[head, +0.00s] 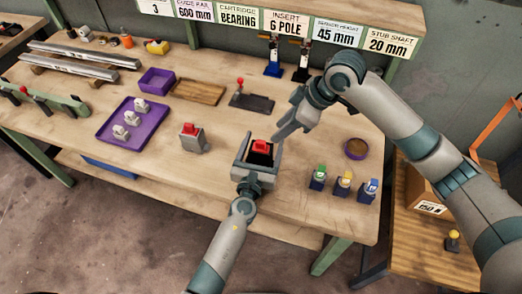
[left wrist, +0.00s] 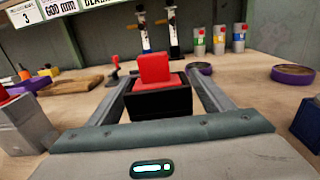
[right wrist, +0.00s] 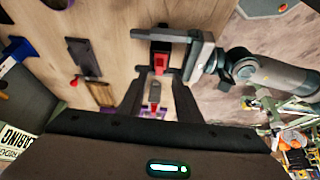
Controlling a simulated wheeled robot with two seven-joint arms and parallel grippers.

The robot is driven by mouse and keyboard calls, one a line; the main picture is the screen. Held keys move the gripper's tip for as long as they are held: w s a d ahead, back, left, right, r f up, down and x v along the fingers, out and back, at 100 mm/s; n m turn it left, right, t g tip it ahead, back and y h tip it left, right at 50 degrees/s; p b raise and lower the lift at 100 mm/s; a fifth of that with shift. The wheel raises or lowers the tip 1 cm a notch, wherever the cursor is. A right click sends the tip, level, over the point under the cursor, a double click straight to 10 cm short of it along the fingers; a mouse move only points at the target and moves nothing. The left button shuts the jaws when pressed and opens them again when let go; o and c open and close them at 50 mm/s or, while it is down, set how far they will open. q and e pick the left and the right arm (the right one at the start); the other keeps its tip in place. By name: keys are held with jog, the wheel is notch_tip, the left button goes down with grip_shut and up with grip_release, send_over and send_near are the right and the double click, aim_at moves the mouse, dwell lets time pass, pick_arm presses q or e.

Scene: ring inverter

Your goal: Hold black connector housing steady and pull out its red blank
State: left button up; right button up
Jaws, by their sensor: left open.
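The black connector housing (head: 260,158) stands near the front edge of the bench with the red blank (head: 260,146) in its top. In the left wrist view the housing (left wrist: 158,104) and blank (left wrist: 155,70) sit between the spread fingers of my left gripper (left wrist: 158,92); a gap shows on each side. In the head view my left gripper (head: 257,163) frames the housing. My right gripper (head: 279,135) is just right of and above the housing. In the right wrist view my right gripper (right wrist: 155,72) looks open and empty, with the housing (right wrist: 160,49) just beyond its tips.
A grey block with a red top (head: 192,139) stands to the left. A purple tray (head: 107,138) holds several pale parts. Three colour-topped connectors (head: 343,184) stand to the right, near a round purple dish (head: 355,149). A dark board with a red knob (head: 252,101) lies behind.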

pick_arm(q)
jog(key=shift+w, duration=0.25)
jog(key=shift+c, duration=0.7)
jog(key=c, duration=1.2)
pick_arm(e)
jog(key=shift+o, duration=0.4)
pick_arm(q)
jog(key=shift+d, duration=0.1)
pick_arm(e)
jog(key=w+a+r+g+h, duration=0.1)
jog(key=w+a+r+h, duration=0.1)
jog(key=a+r+h, duration=0.2)
jog(key=shift+a+r+n+g+h, duration=0.15)
jog(key=shift+a+n+g+h, duration=0.25)
jog(key=shift+a+h, duration=0.3)
jog(key=shift+d, duration=0.1)
